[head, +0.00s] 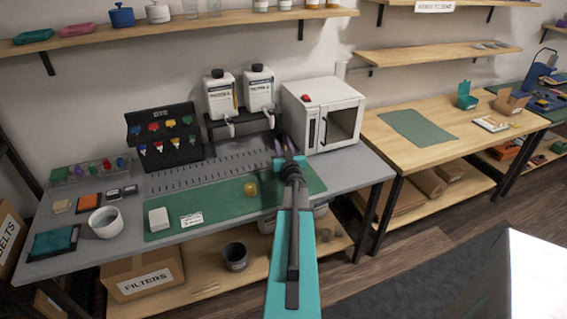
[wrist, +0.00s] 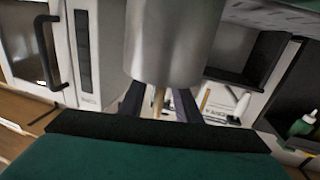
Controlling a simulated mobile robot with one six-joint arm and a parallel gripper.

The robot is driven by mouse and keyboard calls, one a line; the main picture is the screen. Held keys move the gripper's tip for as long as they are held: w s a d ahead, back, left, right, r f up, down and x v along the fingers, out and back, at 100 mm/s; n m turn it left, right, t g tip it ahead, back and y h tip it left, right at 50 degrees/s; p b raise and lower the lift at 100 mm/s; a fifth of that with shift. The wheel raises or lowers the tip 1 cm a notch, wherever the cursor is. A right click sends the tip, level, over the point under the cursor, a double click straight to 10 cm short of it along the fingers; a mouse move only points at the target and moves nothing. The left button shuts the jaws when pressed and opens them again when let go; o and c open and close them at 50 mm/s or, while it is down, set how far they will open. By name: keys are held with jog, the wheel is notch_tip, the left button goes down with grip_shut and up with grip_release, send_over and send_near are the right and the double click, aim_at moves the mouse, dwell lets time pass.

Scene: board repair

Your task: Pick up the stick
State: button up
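My gripper (head: 291,160) reaches over the back of the grey bench, in front of the white oven. In the wrist view, which looks upside down, its two dark fingers (wrist: 158,106) stand apart. A thin light-brown wooden stick (wrist: 159,99) shows in the gap between them, with no clear contact. The stick juts from the mouth of a silver metal cup (wrist: 165,45). Another thin brown stick (wrist: 205,99) shows to the right, outside the fingers. In the head view, my gripper and arm hide the cup, and I cannot make out the stick clearly.
The white oven (head: 297,102) stands close on the right; its black handle (wrist: 47,50) shows in the wrist view. White bottles (head: 220,93) on a black stand are behind to the left. A green mat (head: 220,199) carries a small yellow object (head: 250,189). A shelf (head: 170,26) hangs above.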

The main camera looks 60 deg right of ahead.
dwell(0.5)
grip_shut()
notch_tip(320, 180, up, 10)
jog(key=p, duration=0.1)
dwell(0.8)
dwell(0.5)
jog(key=shift+w+a, duration=0.1)
